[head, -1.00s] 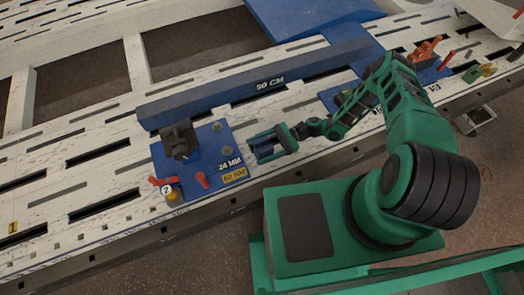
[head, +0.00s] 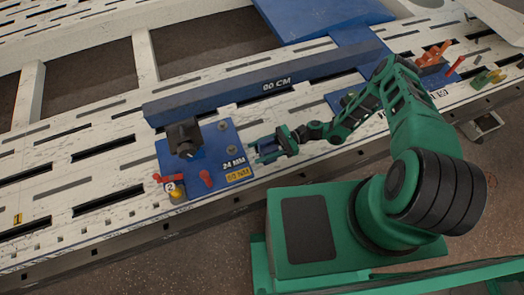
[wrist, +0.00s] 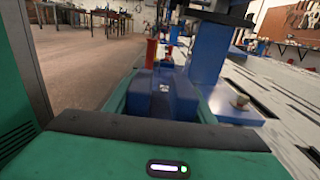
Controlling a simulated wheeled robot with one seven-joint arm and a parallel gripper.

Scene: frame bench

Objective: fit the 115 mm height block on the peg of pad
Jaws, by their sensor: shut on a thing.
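A blue height block (wrist: 165,92) with a small white mark sits between my gripper's green jaws in the wrist view. My gripper (head: 263,151) is shut on it, just right of the blue pad (head: 216,182) in the head view. Short grey pegs (head: 228,155) stand on the pad's right side. A dark grey block (head: 184,138) stands at its back left. The wrist view shows one peg (wrist: 240,102) right of the held block, beside a blue upright (wrist: 208,55). The block's underside is hidden, and its size cannot be read.
Red handles (head: 206,179) and a yellow piece (head: 177,189) stand at the pad's front. The slotted white bench (head: 100,160) has free room at left.

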